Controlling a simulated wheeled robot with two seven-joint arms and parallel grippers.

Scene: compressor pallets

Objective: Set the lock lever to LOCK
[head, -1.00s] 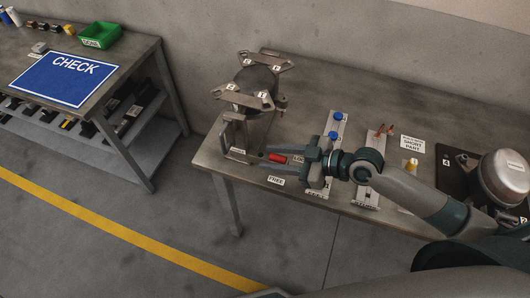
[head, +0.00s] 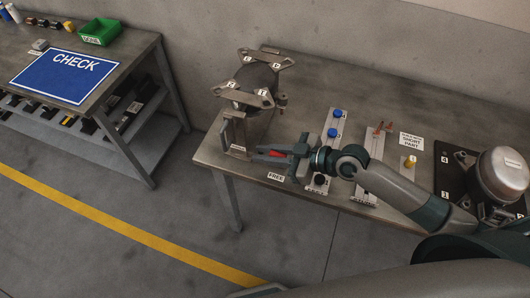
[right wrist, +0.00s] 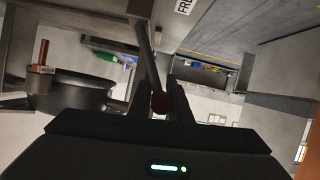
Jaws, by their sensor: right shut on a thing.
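The lock lever has a red grip (head: 277,153), which lies at the front edge of the table beside the metal fixture (head: 232,130). My right gripper (head: 268,153) is shut on the lever's red grip from the right. In the right wrist view the lever is a dark rod (right wrist: 148,62) with a red end (right wrist: 161,103) between the two fingers. A FREE label (head: 276,177) is on the table edge just in front of the gripper. The LOCK label is hidden behind my gripper. My left gripper is not in view.
The fixture holds a dark cylinder (head: 262,75) under metal brackets. Rails with blue knobs (head: 334,113) and orange pins (head: 379,127) stand right of the gripper. A compressor (head: 502,172) sits at the far right. A second table with a blue CHECK mat (head: 65,77) stands left.

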